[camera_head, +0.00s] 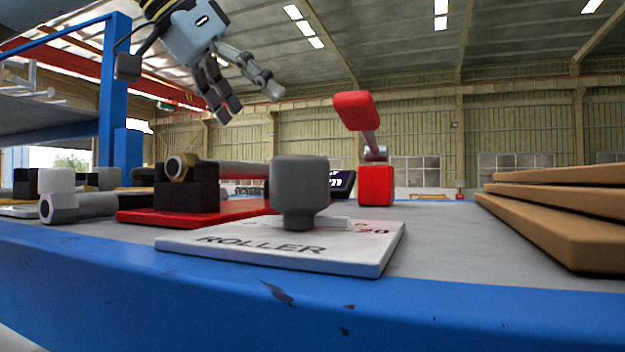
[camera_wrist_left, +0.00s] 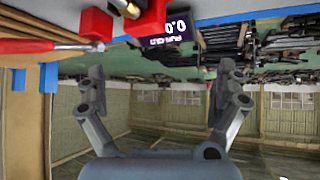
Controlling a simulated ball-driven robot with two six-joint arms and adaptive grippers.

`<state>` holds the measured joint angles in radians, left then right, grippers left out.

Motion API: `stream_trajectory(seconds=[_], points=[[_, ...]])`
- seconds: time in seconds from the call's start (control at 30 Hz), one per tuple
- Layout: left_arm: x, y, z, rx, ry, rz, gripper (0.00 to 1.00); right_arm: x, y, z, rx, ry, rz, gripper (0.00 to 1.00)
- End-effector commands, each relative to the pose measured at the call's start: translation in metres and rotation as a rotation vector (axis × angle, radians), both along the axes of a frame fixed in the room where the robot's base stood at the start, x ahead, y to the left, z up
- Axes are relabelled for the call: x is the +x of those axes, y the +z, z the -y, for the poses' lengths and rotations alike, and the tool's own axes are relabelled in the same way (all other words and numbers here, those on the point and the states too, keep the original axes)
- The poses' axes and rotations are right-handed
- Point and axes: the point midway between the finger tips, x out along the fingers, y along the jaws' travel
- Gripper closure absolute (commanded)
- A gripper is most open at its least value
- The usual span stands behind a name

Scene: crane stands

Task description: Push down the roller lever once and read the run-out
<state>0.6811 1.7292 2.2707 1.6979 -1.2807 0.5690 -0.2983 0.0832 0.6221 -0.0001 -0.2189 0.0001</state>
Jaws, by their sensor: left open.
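The red lever (camera_head: 356,111) stands raised and tilted, its rod running down to a pivot on a red block (camera_head: 376,186). A grey knob-like block (camera_head: 298,185) stands on a white plate marked ROLLER (camera_head: 205,247). A dark display (camera_head: 343,183) is partly hidden behind it. In the left wrist view the display (camera_wrist_left: 172,29) appears upside down and seems to read 0.0; its smaller text is unclear. My left gripper (camera_head: 246,97) is open and empty, above and to the left of the lever, apart from it. Its spread fingers also show in the left wrist view (camera_wrist_left: 158,78). My right gripper is not in view.
Black blocks (camera_head: 187,188) hold a shaft on a red base at left. Brown boards (camera_head: 560,222) are stacked at right. The bench's blue front edge (camera_head: 300,298) runs across the foreground. A blue post (camera_head: 114,80) stands at left. Air around the lever looks clear.

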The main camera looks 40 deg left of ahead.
Motion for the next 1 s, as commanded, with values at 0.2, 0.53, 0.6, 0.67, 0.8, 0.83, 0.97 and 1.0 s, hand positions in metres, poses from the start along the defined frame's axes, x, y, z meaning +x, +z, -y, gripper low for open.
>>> stream_trajectory(seconds=[0.2, 0.53, 0.6, 0.67, 0.8, 0.83, 0.97, 1.0], points=[[0.000, 0.000, 0.000, 0.000, 0.000, 0.000, 0.00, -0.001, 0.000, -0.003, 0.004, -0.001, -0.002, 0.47], [-0.002, 0.002, -0.001, 0.000, 0.001, 0.001, 0.00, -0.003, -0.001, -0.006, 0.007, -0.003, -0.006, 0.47], [-0.006, 0.006, -0.001, 0.000, 0.001, 0.002, 0.00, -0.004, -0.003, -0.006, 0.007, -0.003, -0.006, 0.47], [-0.012, 0.012, -0.002, 0.001, 0.001, 0.005, 0.00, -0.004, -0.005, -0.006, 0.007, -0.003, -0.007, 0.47], [-0.033, 0.032, -0.006, 0.001, 0.002, 0.006, 0.00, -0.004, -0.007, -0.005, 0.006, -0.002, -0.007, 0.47], [-0.038, 0.037, -0.007, 0.000, 0.001, 0.007, 0.00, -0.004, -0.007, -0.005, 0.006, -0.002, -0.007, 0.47], [-0.056, 0.054, -0.010, 0.001, 0.001, 0.004, 0.00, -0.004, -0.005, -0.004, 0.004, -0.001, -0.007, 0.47], [-0.060, 0.058, -0.010, 0.000, 0.001, 0.003, 0.00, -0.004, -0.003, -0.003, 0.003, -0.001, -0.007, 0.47]])
